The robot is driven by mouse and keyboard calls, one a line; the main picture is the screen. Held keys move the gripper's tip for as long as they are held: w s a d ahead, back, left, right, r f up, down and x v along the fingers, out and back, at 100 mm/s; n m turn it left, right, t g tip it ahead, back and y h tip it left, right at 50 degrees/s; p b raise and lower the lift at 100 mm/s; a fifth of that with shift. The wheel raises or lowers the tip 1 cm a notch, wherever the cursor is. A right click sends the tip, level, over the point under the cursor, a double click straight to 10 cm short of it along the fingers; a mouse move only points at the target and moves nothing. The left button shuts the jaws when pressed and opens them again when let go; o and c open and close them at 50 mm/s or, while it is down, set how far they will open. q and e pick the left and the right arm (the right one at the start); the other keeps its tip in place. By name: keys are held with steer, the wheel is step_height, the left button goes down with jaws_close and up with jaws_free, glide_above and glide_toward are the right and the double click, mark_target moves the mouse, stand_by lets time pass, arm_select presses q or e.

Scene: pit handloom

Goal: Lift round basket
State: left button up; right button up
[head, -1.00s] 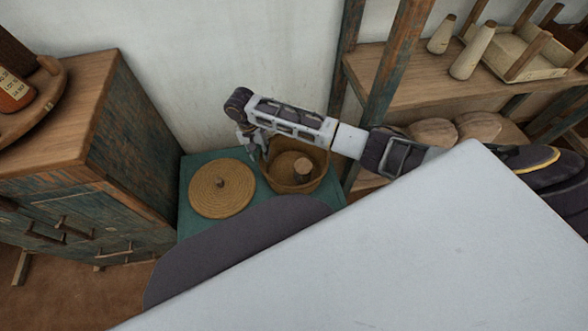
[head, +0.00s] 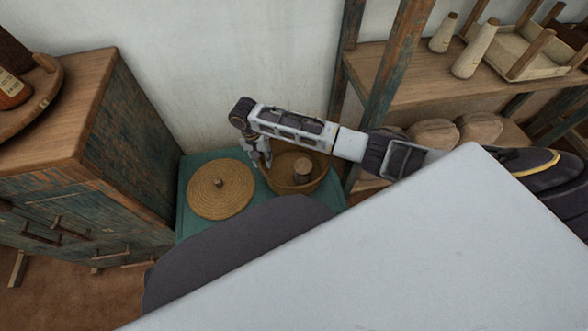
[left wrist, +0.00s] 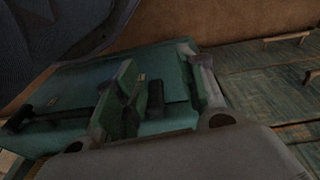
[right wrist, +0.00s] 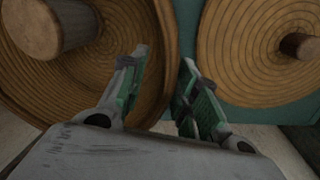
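The round basket (head: 318,180) is a brown woven bowl, open at the top, on a teal surface by the wall. A short wooden cylinder (head: 302,170) stands inside it. Its coiled inside also shows in the right wrist view (right wrist: 60,100). My right gripper (head: 263,160) is at the basket's left rim, pointing down. In the right wrist view my right gripper (right wrist: 165,75) is open, one finger over the basket's inside and the other beyond the rim; contact is unclear. My left gripper (left wrist: 165,80) is open and empty in the left wrist view, outside the head view.
A round woven lid (head: 221,188) with a knob lies just left of the basket on the teal top (head: 190,230). A wooden cabinet (head: 125,140) stands left. A shelf (head: 420,80) with cones and a tray stands right.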

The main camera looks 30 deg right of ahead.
steer(key=shift+d+f+b, duration=0.2)
steer(key=shift+f+b, duration=0.15)
steer(key=shift+f, duration=1.05)
steer(key=shift+d+f+b, duration=0.1)
steer(key=shift+f+b, duration=0.2)
steer(key=shift+f, duration=0.2)
arm_select(q)
steer(key=r, duration=0.2)
steer(key=shift+w+d+r, duration=0.15)
steer(key=shift+d+r, duration=0.15)
steer(key=shift+r, duration=0.05)
steer(key=shift+w, duration=0.1)
arm_select(e)
jaws_close()
